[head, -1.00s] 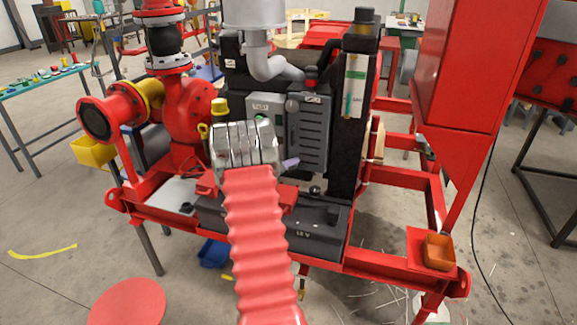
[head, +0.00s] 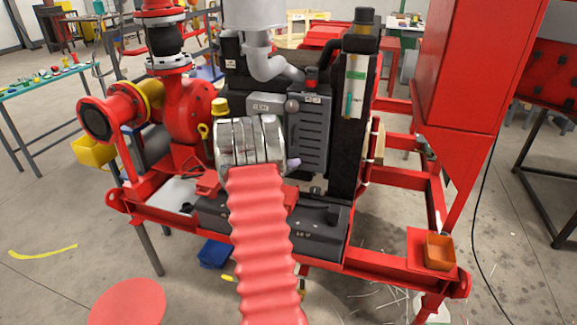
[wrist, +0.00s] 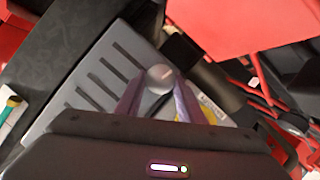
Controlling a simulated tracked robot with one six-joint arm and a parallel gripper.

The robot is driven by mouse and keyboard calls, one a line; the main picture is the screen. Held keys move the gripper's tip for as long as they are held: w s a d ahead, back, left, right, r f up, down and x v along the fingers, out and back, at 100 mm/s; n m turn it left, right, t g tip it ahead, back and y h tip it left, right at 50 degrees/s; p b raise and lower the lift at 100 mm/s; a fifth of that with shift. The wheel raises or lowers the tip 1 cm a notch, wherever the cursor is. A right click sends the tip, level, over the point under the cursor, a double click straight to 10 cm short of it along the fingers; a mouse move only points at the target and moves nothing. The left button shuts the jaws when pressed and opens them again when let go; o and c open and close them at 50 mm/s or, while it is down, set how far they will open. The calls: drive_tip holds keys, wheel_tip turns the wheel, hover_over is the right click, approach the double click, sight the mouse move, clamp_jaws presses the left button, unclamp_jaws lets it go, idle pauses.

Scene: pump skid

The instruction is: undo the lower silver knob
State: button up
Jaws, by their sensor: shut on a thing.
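A round silver knob (wrist: 160,75) sits between the tips of my gripper (wrist: 157,84) in the wrist view. The two purple fingers are shut on it, one on each side. It is at the edge of the grey slotted cover (wrist: 88,88), which also shows in the head view (head: 312,130). In the head view the upper silver knob (head: 292,105) is on the cover's left edge. The lower knob is hidden there behind my silver wrist. Only a small purple part of my gripper (head: 293,163) shows at the wrist's right side.
A grey box (head: 265,107) stands left of the cover, and a black column (head: 352,150) stands right of it. A red cabinet (head: 460,70) hangs at the right. An orange bin (head: 440,252) sits on the skid's right corner. Red pipework (head: 185,105) is at the left.

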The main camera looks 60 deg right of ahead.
drive_tip(key=shift+s+f+m+t, duration=0.25)
drive_tip(key=shift+m+t, duration=1.25)
drive_tip(key=shift+m, duration=0.8)
drive_tip(key=shift+s+f+m+t, duration=0.1)
drive_tip(key=shift+s+m+t, duration=0.1)
drive_tip(key=shift+m+t, duration=1.7)
drive_tip(key=shift+s+f+m+t, duration=0.25)
drive_tip(key=shift+m+t, duration=0.85)
drive_tip(key=shift+m, duration=1.6)
drive_tip(key=o, duration=1.1)
drive_tip(key=shift+r, duration=0.2)
drive_tip(key=shift+c, duration=0.2)
drive_tip(key=v, duration=1.3)
drive_tip(key=shift+s+a, duration=0.25)
